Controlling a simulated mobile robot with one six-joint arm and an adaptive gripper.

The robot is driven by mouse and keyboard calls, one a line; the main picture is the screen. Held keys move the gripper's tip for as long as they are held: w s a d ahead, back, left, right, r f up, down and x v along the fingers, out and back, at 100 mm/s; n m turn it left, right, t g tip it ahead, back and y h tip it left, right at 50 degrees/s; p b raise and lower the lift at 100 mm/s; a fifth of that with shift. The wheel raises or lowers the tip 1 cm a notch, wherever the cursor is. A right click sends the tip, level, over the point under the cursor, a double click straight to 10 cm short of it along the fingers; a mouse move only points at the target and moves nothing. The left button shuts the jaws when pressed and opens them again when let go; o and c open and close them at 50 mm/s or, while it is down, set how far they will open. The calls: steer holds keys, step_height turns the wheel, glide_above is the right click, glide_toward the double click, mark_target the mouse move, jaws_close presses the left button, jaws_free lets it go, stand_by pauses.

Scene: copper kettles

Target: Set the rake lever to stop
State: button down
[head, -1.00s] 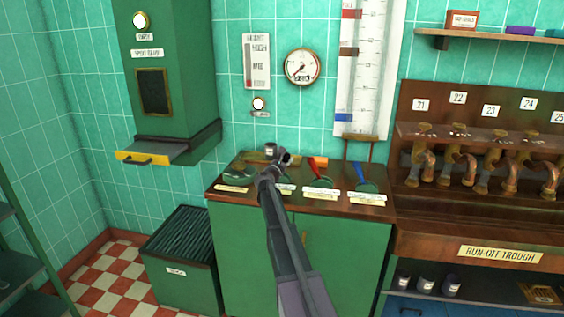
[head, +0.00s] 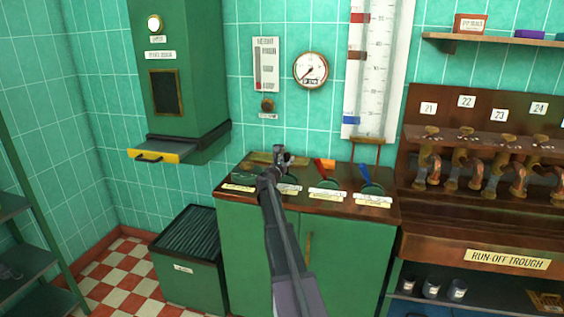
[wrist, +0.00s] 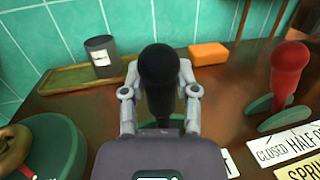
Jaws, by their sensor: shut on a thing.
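A lever with a black knob (wrist: 160,68) stands between my gripper's fingers (wrist: 158,92) in the wrist view, and they are shut on it. It looks close to upright there. Its label is mostly hidden behind my gripper, so I cannot read its name or settings. In the head view my gripper (head: 281,158) is over the left half of the counter and hides most of this lever. To its right stand a red lever (wrist: 290,68) and a blue lever (head: 366,174), each on a green base with white labels.
On the wooden counter (wrist: 75,103) are a green round thing with a brass part (wrist: 50,150), a dark cup (wrist: 102,57) on a tray, and an orange block (wrist: 209,54). A tiled wall stands close behind. A spouted rack (head: 470,150) is at right.

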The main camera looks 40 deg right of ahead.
steer(key=shift+a, duration=0.2)
steer(key=shift+c, duration=1.8)
jaws_free()
steer(key=shift+s, duration=0.1)
steer(key=shift+d, duration=0.2)
steer(key=shift+r, duration=0.1)
